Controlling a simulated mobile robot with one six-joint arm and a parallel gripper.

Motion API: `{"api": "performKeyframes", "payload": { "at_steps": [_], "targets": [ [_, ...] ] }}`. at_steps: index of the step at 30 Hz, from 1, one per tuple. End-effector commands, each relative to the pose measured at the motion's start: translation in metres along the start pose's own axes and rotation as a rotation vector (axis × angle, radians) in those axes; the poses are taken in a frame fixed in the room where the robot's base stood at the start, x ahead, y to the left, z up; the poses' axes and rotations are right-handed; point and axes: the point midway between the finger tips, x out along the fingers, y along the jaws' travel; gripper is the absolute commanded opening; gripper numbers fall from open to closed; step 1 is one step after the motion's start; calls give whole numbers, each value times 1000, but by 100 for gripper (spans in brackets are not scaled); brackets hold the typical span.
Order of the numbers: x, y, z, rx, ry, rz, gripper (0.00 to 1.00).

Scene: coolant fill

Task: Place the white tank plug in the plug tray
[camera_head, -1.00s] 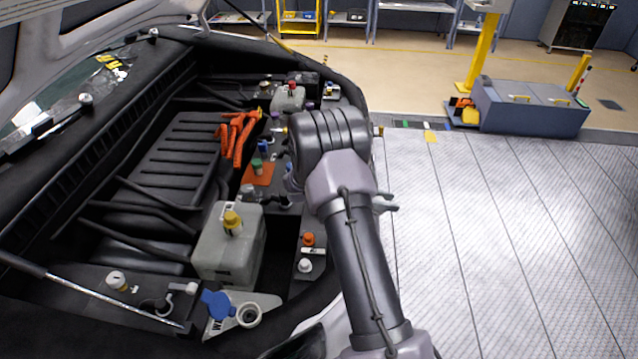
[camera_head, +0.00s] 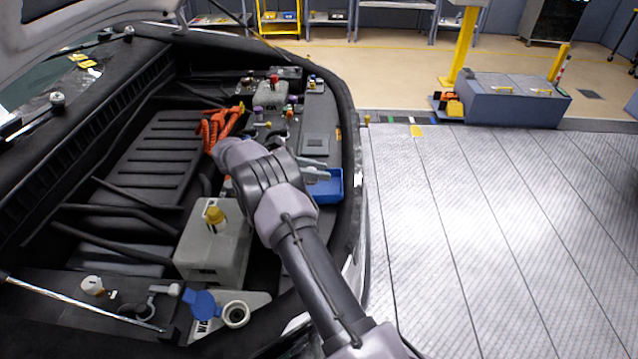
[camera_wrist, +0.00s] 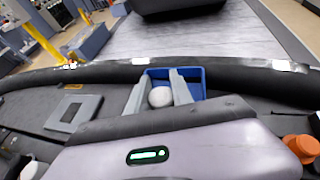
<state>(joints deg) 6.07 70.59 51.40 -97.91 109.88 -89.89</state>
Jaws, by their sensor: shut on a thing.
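The white tank plug (camera_wrist: 160,97) shows as a round white shape between the two grey fingers of my gripper (camera_wrist: 159,82) in the wrist view. The gripper is shut on it. The blue plug tray (camera_wrist: 196,78) is just beyond and around the fingertips in that view; I cannot tell whether the plug touches it. In the head view the blue tray (camera_head: 330,187) sits at the right edge of the engine bay. My gripper (camera_head: 316,172) is over its left part there, and the plug is hidden.
A filler neck (camera_head: 236,314) with a blue cap (camera_head: 201,302) is at the front. Orange cables (camera_head: 222,125) lie behind my wrist. A flat grey square plate (camera_wrist: 74,113) lies left of the tray. An orange cap (camera_wrist: 301,147) is at right.

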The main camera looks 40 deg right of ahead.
Motion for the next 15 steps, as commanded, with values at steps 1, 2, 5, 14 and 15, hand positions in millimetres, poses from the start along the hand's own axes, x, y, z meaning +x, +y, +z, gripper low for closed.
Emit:
{"api": "performKeyframes", "payload": {
  "at_steps": [1,2,5,14,15],
  "targets": [
    [4,0,-9,-1,0,-1,0],
    [6,0,-15,-1,0,-1,0],
    [14,0,-33,-2,-1,0,0],
    [13,-1,-30,-1,0,0,36],
    [13,-1,-30,-1,0,0,36]
  ]
}}
